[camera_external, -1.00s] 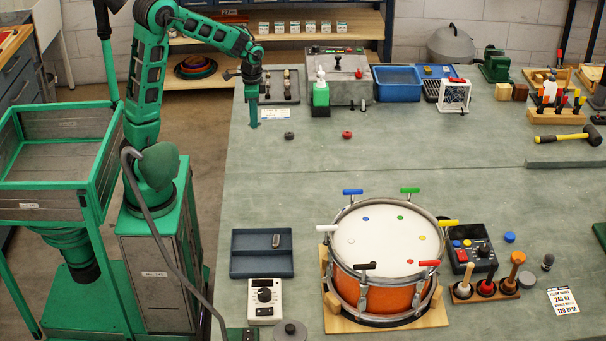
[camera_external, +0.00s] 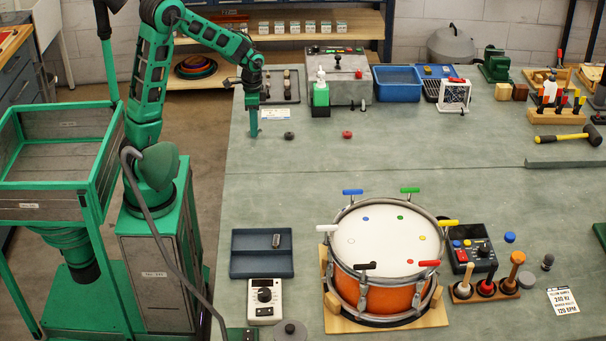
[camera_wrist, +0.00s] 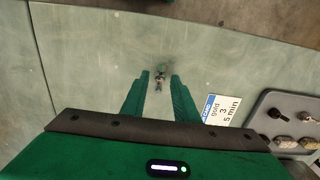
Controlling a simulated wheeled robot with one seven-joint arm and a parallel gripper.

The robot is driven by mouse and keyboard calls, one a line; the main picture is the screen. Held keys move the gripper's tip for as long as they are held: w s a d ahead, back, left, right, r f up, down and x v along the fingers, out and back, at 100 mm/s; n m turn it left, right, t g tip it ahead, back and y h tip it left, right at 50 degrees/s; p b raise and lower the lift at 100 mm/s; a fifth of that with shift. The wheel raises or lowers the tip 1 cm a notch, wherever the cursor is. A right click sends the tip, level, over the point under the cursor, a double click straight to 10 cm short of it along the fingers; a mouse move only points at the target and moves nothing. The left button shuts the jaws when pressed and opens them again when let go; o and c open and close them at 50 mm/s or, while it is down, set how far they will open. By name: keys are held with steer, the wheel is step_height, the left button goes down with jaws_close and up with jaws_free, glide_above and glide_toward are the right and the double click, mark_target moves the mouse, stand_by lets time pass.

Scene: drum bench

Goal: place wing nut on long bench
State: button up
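A small dark and pale object (camera_wrist: 159,78), which looks like the wing nut, shows between the fingertips. A gap shows on each side of it, so the fingers do not appear to grip it. It seems to rest on the bench surface (camera_wrist: 90,60), but its exact height is hard to tell. In the external view it is too small or hidden to see.
A label card (camera_wrist: 217,112) lies right of my fingers. The tray (camera_wrist: 270,120) beyond it holds several small metal pieces. A dark knob (camera_external: 289,135) and a red knob (camera_external: 347,134) stand nearby. The drum (camera_external: 385,260) stands nearer the camera; bench between is clear.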

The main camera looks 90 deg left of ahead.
step_height(320, 180, up, 12)
stand_by(0.6)
steer(key=shift+d+r, duration=0.1)
steer(key=s+d+m, duration=0.1)
steer(key=d+m, duration=0.2)
steer(key=d, duration=1.9)
steer(key=s+d+f+m, duration=0.3)
steer(key=s+d, duration=1.3)
steer(key=shift+s+d+f, duration=0.15)
steer(key=shift+s+d, duration=0.1)
steer(key=shift+d, duration=0.05)
